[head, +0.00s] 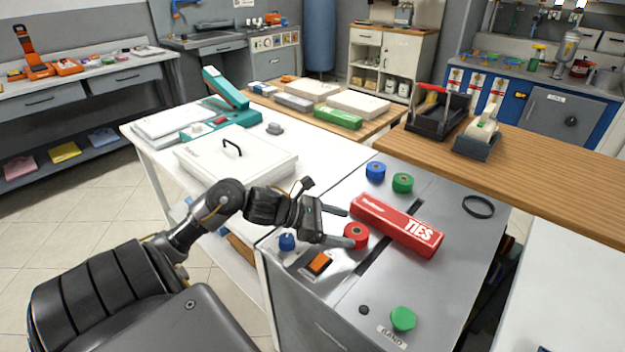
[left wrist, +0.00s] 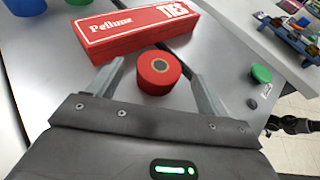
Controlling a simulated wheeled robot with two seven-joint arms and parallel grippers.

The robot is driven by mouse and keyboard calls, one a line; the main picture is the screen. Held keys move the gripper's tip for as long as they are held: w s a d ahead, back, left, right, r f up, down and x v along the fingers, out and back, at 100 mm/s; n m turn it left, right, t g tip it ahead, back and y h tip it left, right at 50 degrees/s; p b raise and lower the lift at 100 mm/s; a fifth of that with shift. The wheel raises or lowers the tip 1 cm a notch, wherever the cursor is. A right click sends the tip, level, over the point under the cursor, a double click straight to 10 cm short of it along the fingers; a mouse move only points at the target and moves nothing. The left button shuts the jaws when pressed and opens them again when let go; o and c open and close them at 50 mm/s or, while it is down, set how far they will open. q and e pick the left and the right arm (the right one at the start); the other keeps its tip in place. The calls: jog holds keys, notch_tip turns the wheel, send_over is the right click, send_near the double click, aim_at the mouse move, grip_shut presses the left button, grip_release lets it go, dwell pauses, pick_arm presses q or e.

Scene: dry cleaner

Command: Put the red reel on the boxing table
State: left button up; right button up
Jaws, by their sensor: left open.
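The red reel (head: 356,235) stands on the grey top of the banding machine (head: 345,300), touching or very near the red TIES box. My left gripper (head: 343,226) is open at the reel. In the left wrist view the red reel (left wrist: 159,73) sits between the tips of the open left gripper (left wrist: 158,75), with a gap visible on at least one side. Two wooden tops lie beyond: a low table (head: 372,130) with flat boxes and a longer counter (head: 560,182) with a tape dispenser. No label shows which is the boxing table. My right gripper is not seen.
The red TIES box (head: 398,224) lies just beyond the reel. Blue (head: 375,170) and green (head: 402,183) reels, a black ring (head: 478,206), an orange switch (head: 319,262) and a green knob (head: 403,318) are also on the machine. A white table (head: 330,160) stands left.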

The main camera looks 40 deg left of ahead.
pick_arm(q)
jog(key=b+v, duration=0.1)
jog(key=v, duration=0.8)
jog(key=shift+s+a, duration=0.1)
jog(key=shift+s+a+r, duration=0.15)
jog(key=shift+s+a, duration=0.1)
jog(key=shift+s, duration=0.05)
jog(key=shift+r, duration=0.15)
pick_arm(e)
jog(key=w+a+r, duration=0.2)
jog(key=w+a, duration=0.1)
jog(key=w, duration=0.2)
